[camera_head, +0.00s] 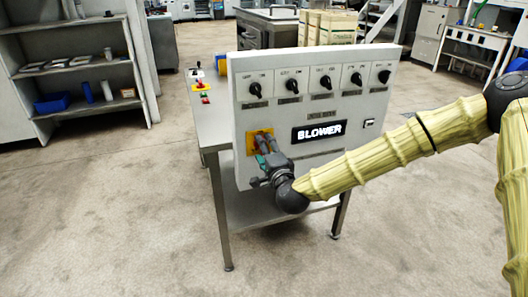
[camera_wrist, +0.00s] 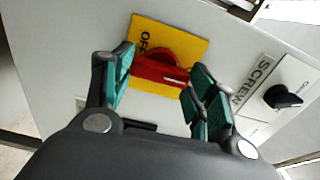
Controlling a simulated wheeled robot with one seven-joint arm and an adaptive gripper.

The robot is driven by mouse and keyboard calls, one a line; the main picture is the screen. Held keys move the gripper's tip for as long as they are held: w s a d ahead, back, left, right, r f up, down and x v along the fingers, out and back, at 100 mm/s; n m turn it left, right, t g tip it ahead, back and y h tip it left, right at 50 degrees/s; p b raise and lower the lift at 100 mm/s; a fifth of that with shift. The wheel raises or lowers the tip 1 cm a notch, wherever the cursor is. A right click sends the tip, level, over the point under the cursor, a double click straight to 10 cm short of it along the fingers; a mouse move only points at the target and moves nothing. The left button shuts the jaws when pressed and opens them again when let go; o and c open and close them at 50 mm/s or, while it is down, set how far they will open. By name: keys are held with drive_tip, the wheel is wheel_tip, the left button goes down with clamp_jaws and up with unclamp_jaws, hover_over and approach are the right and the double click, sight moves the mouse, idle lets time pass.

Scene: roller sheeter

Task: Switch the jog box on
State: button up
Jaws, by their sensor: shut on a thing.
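A light grey control panel (camera_head: 310,110) stands upright on a metal table, with a row of black knobs along its top. At its lower left is a yellow plate (camera_head: 250,147) with a red rotary switch. In the wrist view the yellow plate (camera_wrist: 195,45) carries the letters OFF, partly hidden, and the red switch handle (camera_wrist: 160,70) lies between my fingers. My gripper (camera_head: 265,146) is at the plate, shut on the red handle. In the wrist view the green finger pads of my gripper (camera_wrist: 160,80) are on either side of it. Which box is called the jog box cannot be told.
A dark sign (camera_head: 319,131) reading BLOWER is right of the switch. A SCREW label (camera_wrist: 252,82) and a black knob (camera_wrist: 283,97) show in the wrist view. A small yellow and red control (camera_head: 203,87) is on the table (camera_head: 208,125). Open floor surrounds the table.

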drive_tip(key=shift+m, duration=0.3)
drive_tip(key=o, duration=1)
drive_tip(key=v, duration=1.2)
idle(0.3)
